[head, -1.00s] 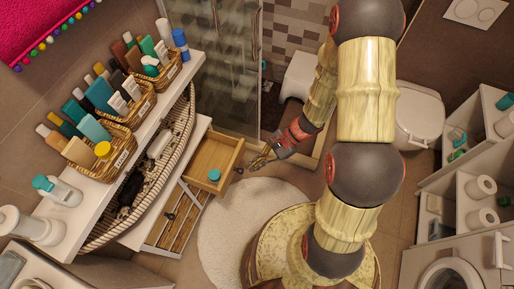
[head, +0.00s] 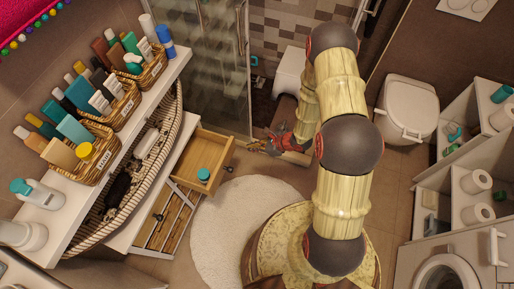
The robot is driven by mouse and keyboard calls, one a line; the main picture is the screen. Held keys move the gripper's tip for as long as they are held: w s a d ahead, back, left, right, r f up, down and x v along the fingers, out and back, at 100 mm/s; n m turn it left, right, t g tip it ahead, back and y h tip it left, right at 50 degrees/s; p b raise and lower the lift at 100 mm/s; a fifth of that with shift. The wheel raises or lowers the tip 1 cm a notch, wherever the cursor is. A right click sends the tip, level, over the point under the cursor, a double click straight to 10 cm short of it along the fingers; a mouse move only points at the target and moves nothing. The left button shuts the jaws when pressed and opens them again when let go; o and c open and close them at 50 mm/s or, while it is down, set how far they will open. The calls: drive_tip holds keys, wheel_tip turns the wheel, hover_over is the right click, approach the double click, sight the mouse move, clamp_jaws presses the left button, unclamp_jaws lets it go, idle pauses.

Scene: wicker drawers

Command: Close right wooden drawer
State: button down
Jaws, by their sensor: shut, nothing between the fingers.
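The right wooden drawer (head: 222,168) stands pulled out from the white cabinet in the head view, left of the middle. A small teal round container (head: 203,174) is inside it. A dark knob (head: 230,169) is on its front. My gripper (head: 254,146) is shut and empty. It is right of and a little above the drawer front in the picture, with a gap that looks clear of the knob. The fingertips are small and point left.
A lower-left wooden drawer (head: 165,225) is also in view. The shelf (head: 140,108) above holds wicker baskets of bottles. A round white rug (head: 240,215) lies on the floor by the drawers. A toilet (head: 407,110) and shelving are at the right.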

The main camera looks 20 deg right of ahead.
sight(231, 147)
drive_tip(key=shift+w+a+f+b, duration=0.35)
drive_tip(key=shift+w+a+f, duration=0.2)
drive_tip(key=shift+w+a, duration=0.3)
drive_tip(key=shift+w+a+f+b, duration=0.35)
drive_tip(key=shift+w+a+f, duration=0.25)
drive_tip(key=shift+a, duration=0.5)
drive_tip(key=shift+w+a+f+b, duration=0.35)
drive_tip(key=shift+w+a+f, duration=0.15)
drive_tip(key=shift+w+a, duration=0.4)
drive_tip(key=shift+s, duration=0.1)
drive_tip(key=shift+w+a, duration=0.3)
drive_tip(key=shift+a, duration=0.15)
drive_tip(key=w+a+b, duration=0.3)
drive_tip(key=w+a, duration=0.6)
drive_tip(key=a, duration=0.3)
drive_tip(key=shift+w+a, duration=0.15)
drive_tip(key=shift+w, duration=0.1)
